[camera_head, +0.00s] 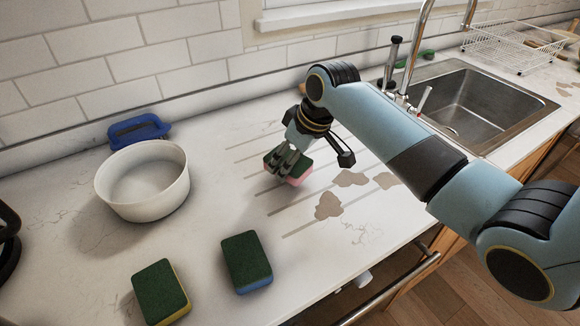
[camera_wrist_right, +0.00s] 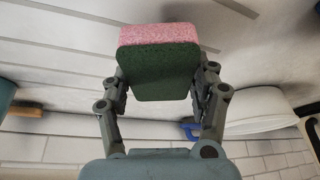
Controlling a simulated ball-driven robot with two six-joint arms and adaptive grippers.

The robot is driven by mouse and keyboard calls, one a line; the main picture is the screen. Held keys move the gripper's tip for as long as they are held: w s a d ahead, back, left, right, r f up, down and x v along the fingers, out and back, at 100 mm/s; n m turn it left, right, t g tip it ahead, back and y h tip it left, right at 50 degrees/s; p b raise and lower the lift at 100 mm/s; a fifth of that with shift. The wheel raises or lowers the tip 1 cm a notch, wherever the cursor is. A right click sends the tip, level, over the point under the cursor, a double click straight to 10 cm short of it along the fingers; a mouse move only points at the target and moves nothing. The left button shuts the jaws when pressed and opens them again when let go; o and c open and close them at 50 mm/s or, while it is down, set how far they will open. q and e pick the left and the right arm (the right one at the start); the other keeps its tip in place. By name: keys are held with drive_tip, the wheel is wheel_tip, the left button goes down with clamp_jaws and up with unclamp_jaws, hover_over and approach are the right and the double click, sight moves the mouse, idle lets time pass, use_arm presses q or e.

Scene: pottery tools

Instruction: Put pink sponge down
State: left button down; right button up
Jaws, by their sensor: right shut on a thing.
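The pink sponge (camera_head: 298,177) has a pink layer and a dark green scouring layer. My right gripper (camera_head: 288,162) is shut on it, over the grooved part of the counter left of the sink. In the right wrist view the sponge (camera_wrist_right: 158,62) sits between the two fingers of the right gripper (camera_wrist_right: 160,85), green face toward the camera and pink edge at the top. The head view does not show clearly whether the sponge touches the counter. My left gripper is not in view.
A white bowl (camera_head: 145,205) stands at left, with a blue-handled brush (camera_head: 138,130) behind it. Two green-topped sponges, one yellow (camera_head: 160,292) and one blue (camera_head: 246,262), lie near the front. The sink (camera_head: 478,105) is at right. Brown stains (camera_head: 328,206) mark the counter.

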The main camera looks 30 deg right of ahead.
wheel_tip(320, 180, down, 2)
drive_tip(key=shift+f, duration=0.2)
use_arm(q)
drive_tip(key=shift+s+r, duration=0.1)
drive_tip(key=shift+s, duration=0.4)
use_arm(e)
drive_tip(key=shift+f, duration=0.15)
drive_tip(key=o, duration=0.7)
drive_tip(key=shift+f, duration=0.1)
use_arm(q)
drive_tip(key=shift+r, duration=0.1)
use_arm(e)
drive_tip(key=v, duration=1.2)
